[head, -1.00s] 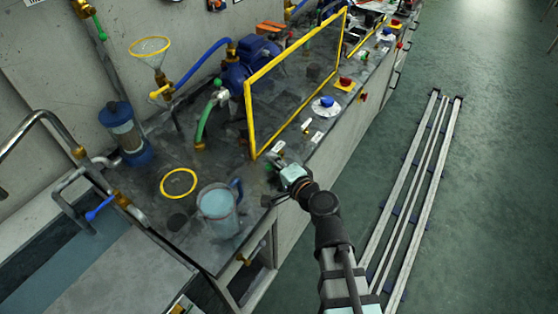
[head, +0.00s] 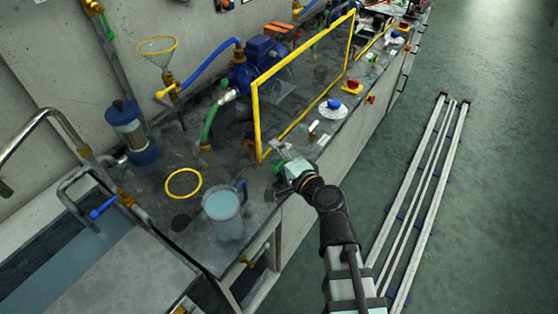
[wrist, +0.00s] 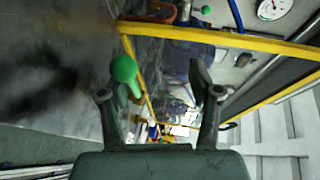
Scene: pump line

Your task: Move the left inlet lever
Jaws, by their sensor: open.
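My gripper (wrist: 160,95) is open, and nothing is held between its fingers. A green-knobbed lever (wrist: 125,72) shows in the wrist view, just inside the left finger; I cannot tell whether they touch. In the head view a small green knob (head: 277,168) shows beside my gripper (head: 283,158), at the bench's front edge. My wrist partly hides that spot. No label shows which lever is the left inlet one. Other levers stand farther left: a blue-handled one (head: 104,208), a yellow-handled one (head: 165,91) and a green-handled one (head: 224,84).
A yellow guard frame (head: 255,115) stands close behind my gripper and crosses the wrist view (wrist: 220,38). A jug (head: 222,208) and a yellow ring (head: 183,183) are to the left on the bench. A blue button (head: 334,104) lies to the right. Metal rails (head: 420,200) lie on the floor.

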